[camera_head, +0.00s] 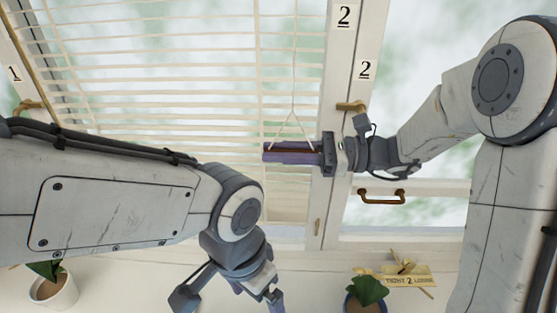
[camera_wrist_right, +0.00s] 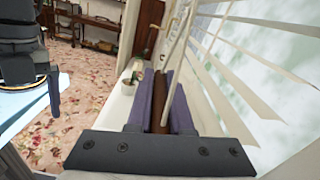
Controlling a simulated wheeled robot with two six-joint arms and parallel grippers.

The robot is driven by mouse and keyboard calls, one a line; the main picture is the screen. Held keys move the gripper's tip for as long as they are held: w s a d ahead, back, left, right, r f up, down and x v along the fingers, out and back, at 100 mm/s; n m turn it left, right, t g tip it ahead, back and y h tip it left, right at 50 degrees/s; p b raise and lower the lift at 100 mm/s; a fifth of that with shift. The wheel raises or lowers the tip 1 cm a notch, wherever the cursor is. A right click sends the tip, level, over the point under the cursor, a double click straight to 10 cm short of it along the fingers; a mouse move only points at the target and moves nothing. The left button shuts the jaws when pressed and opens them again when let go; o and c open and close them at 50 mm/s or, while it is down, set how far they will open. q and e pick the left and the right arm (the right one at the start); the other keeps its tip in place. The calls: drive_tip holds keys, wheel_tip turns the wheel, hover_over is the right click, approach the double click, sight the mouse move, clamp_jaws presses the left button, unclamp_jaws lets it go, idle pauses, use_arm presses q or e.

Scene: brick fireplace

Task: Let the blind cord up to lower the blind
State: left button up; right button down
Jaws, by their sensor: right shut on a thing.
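The white slatted blind (camera_head: 190,98) hangs across the left window in the head view, its slats spread with gaps between them. Its pale cord (camera_head: 293,92) comes down in front and forks into a triangle above a brown wooden handle (camera_wrist_right: 160,112). My right gripper (camera_head: 290,152) has purple fingers and is shut on this handle, in front of the blind's right part. The fingers hide much of the handle in the head view. My left gripper (camera_head: 230,296) is low in front of the sill, with its fingers apart and empty. The blind's slats also show in the right wrist view (camera_wrist_right: 235,80).
A brass handle (camera_head: 382,197) is on the right window frame. Labels 1 and 2 mark the frames.

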wheel_tip(320, 180, up, 8)
drive_tip(key=p, duration=0.4)
drive_tip(key=shift+r, duration=0.25)
use_arm(q)
wheel_tip(320, 180, up, 6)
use_arm(e)
drive_tip(key=c, duration=0.8)
unclamp_jaws()
drive_tip(key=shift+c, duration=0.2)
drive_tip(key=shift+d+f, duration=0.1)
